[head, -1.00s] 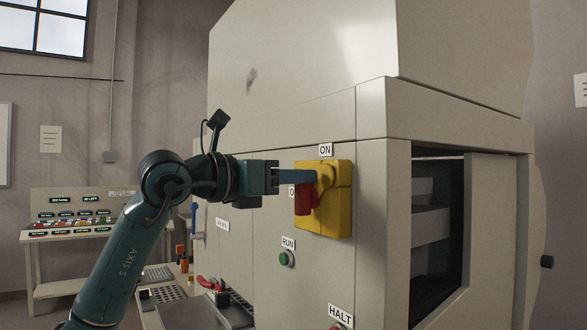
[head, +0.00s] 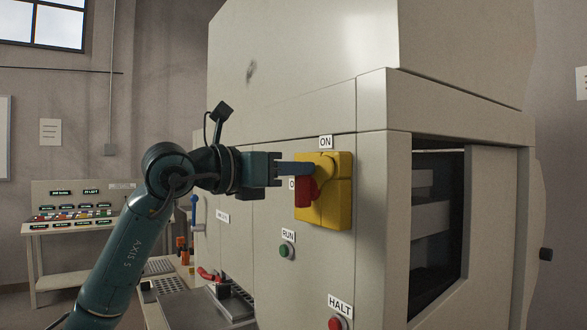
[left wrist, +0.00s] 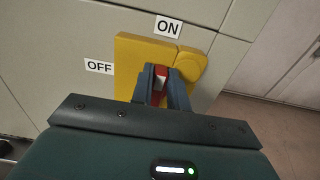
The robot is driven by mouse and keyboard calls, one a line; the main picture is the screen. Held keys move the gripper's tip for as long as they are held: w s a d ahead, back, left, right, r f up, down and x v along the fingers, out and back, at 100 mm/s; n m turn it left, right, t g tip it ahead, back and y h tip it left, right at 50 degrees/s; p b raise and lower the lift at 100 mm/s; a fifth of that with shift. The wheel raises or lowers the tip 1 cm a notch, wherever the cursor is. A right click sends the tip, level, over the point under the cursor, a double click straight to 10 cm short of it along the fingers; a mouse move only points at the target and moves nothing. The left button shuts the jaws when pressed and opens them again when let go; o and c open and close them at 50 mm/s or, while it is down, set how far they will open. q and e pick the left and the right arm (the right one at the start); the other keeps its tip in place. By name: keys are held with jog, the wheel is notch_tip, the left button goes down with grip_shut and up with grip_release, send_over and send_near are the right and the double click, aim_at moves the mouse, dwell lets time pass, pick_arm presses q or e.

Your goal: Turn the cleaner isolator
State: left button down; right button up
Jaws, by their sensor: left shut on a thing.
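The cleaner isolator is a yellow switch box (head: 338,200) on the cabinet front, with a red handle (head: 305,192). An ON label (head: 325,142) is above it, and an OFF label (left wrist: 99,67) is at its left in the left wrist view. My left gripper (head: 305,169) reaches in from the left at the handle. In the left wrist view its two fingers (left wrist: 162,84) are shut on the red handle, which shows between them (left wrist: 160,72). The fingers hide part of the handle and, in the head view, most of the OFF label. My right gripper is not in view.
A green RUN button (head: 286,250) and a red HALT button (head: 337,323) are below the isolator. The cabinet (head: 285,110) has a dark opening (head: 437,220) at the right. A bench with a control panel (head: 80,208) stands at the far left.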

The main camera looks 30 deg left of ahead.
pick_arm(q)
jog(key=shift+w+a+f+n+b, duration=0.2)
jog(key=shift+a+f+n+b, duration=0.3)
jog(key=shift+n, duration=2.45)
jog(key=shift+w+a+f+n+b, duration=0.3)
jog(key=shift+a+f+n, duration=0.3)
jog(key=shift+n, duration=2.4)
jog(key=shift+w+a+f+n+b, duration=0.15)
jog(key=shift+a+f+n+b, duration=0.4)
jog(key=shift+n, duration=2.4)
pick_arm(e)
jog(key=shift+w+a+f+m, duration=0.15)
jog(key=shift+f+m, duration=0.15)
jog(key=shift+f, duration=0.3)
pick_arm(q)
jog(key=shift+f, duration=0.15)
jog(key=c, duration=1.4)
grip_release()
jog(key=shift+o, duration=0.2)
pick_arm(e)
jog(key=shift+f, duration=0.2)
